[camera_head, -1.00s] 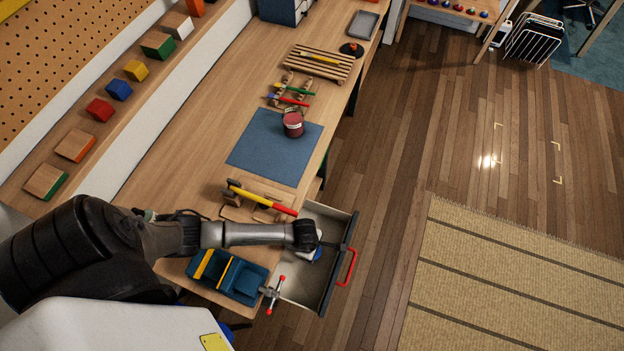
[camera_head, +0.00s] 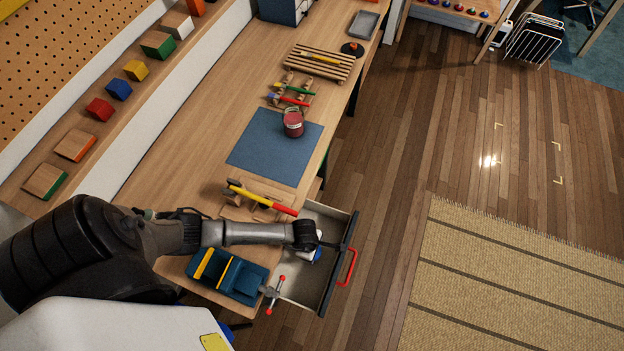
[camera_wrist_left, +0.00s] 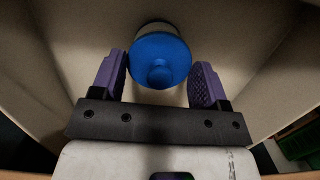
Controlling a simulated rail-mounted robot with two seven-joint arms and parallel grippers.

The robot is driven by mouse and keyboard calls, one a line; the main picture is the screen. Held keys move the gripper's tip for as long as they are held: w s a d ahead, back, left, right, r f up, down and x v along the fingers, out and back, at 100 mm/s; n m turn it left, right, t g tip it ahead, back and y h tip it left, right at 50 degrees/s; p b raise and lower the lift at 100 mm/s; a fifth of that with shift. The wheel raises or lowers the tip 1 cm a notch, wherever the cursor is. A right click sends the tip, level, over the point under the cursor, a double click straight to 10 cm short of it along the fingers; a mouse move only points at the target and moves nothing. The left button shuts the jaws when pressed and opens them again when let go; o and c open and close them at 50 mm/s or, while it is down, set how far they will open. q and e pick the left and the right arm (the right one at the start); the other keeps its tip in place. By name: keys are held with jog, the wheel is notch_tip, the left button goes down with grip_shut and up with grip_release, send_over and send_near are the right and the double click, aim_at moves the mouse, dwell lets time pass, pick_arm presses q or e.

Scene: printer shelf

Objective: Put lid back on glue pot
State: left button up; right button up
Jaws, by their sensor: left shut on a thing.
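A dark red pot (camera_head: 293,123) with a thin handle stands on the blue mat (camera_head: 262,148); I cannot tell whether its top is open. A dark disc with an orange-red knob (camera_head: 351,48) lies farther back on the bench, apart from the pot. My left gripper (camera_wrist_left: 158,80) reaches down into the open drawer (camera_head: 297,289). Its purple fingers are shut on a round blue-topped thing (camera_wrist_left: 161,60) with a knob and a pale body. In the head view my arm hides most of it. My right gripper is not in view.
A blue vise (camera_head: 228,276) sits at the bench's near end. A slatted wooden rack (camera_head: 320,64) stands behind the pot. The bench left of the mat is clear.

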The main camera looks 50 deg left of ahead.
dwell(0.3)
pick_arm(q)
jog(key=o, duration=1)
jog(key=shift+r, duration=0.1)
jog(key=shift+r+p, duration=0.6)
jog(key=shift+p, duration=0.1)
jog(key=shift+r+p, duration=1.3)
jog(key=shift+r, duration=0.15)
jog(key=shift+r+p, duration=1.25)
jog(key=shift+r, duration=0.1)
jog(key=shift+c, duration=0.3)
